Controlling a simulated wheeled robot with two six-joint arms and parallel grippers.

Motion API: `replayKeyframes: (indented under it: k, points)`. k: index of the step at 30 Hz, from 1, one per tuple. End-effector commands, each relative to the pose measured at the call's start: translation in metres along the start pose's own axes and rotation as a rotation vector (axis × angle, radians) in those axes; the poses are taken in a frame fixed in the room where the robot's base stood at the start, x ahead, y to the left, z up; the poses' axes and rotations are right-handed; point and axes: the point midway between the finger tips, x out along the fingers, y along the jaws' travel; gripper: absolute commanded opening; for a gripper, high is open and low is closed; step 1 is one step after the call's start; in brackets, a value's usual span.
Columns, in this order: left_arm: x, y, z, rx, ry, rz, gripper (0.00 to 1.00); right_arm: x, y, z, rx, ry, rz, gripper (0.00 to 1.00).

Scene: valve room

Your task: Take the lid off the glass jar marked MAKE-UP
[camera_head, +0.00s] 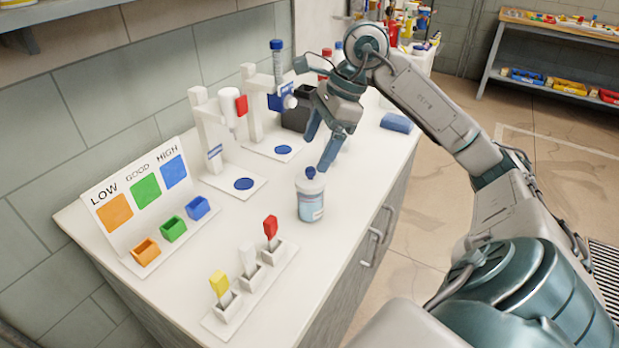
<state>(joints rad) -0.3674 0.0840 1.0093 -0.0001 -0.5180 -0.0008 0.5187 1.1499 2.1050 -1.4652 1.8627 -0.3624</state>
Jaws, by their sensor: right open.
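A pale, clear-looking bottle or jar (311,203) with a white shoulder, a blue knob on top (310,172) and a blue-and-white label stands upright on the white counter (345,245). Its label is too small to read, so I cannot tell if it is the jar marked MAKE-UP. My right gripper (319,148) is open, with its fingers pointing down just above and behind the blue knob. One fingertip is close to the knob; I cannot tell if they touch. The gripper hides part of the counter behind. My left gripper is not in view.
A LOW/GOOD/HIGH board (142,193) with small coloured bins stands left. A rack (250,285) with yellow, white and red-topped pieces is in front. White stands (212,140), a dark box (296,112) and a blue block (396,122) are farther back. Counter around the bottle is clear.

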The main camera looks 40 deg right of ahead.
Motion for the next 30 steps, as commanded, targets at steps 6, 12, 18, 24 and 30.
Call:
replayKeyframes:
  k: [6, 12, 18, 24, 30]
  points:
    - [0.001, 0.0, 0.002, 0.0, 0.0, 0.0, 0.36, 0.014, 0.003, -0.002, 0.0, 0.002, 0.001, 0.82]
    - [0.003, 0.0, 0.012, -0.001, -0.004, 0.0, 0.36, 0.037, 0.009, -0.005, 0.0, 0.002, 0.003, 0.82]
    - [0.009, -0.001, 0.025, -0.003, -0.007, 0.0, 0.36, 0.056, 0.008, -0.004, -0.001, -0.002, 0.001, 0.82]
    - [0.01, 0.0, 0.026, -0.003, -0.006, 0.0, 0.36, 0.058, 0.008, -0.004, -0.001, -0.001, -0.002, 0.82]
    - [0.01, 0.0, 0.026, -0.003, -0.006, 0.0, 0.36, 0.058, 0.008, -0.005, -0.001, -0.001, -0.001, 0.51]
